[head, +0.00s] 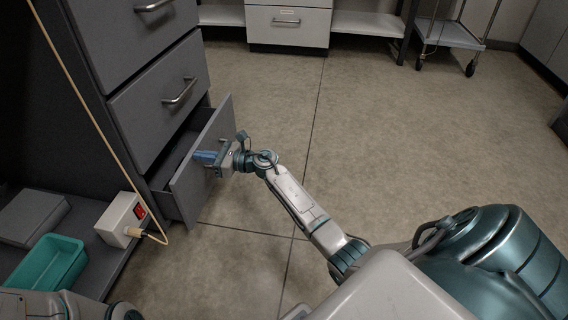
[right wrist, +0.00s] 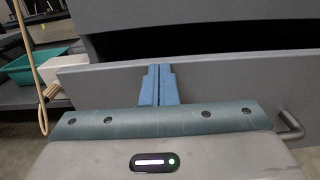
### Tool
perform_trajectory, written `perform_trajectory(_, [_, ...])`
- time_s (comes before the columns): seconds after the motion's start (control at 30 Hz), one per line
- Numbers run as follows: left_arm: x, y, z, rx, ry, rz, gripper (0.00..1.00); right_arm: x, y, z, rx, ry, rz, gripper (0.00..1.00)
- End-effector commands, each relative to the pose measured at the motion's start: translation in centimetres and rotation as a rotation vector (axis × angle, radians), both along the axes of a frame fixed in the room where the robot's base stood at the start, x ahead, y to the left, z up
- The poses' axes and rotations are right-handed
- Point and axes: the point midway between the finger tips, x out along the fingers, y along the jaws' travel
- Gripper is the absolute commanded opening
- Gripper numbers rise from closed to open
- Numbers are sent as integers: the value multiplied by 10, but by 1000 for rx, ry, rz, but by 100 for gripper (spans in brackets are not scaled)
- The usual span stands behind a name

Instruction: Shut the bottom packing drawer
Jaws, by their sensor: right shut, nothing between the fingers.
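The bottom packing drawer (head: 203,167) is in the dark grey cabinet on the left of the head view. It stands partly open, with a dark gap behind its front panel. My right gripper (head: 204,157) is at the outer face of that panel. In the right wrist view, its blue fingers (right wrist: 158,84) are together and empty, with tips near the panel's top edge. I cannot tell if they touch. The drawer front (right wrist: 225,87) spans that view, and its bar handle (right wrist: 290,126) shows at the right. In the head view my gripper hides part of the panel.
The drawer above (head: 160,98) is shut. A teal bin (head: 48,262), a grey box (head: 32,216) and a white box with a red display (head: 122,219) sit on a low shelf at left. A tan cable (head: 84,92) hangs before the cabinet.

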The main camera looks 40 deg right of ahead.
Motion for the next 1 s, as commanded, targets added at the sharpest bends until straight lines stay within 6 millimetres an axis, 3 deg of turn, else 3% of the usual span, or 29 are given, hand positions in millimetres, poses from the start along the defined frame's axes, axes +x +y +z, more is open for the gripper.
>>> perform_trajectory(0.2, [0, 0, -10, 0, 0, -1, 67, 34, 30, -1, 3, -1, 1, 0])
perform_trajectory(0.4, [0, 0, -15, -1, 0, -3, 67, 55, 47, -1, 1, -2, 1, 0])
perform_trajectory(1.0, [0, 0, -17, -1, 0, -4, 67, 67, 57, 3, 2, -5, -4, 0])
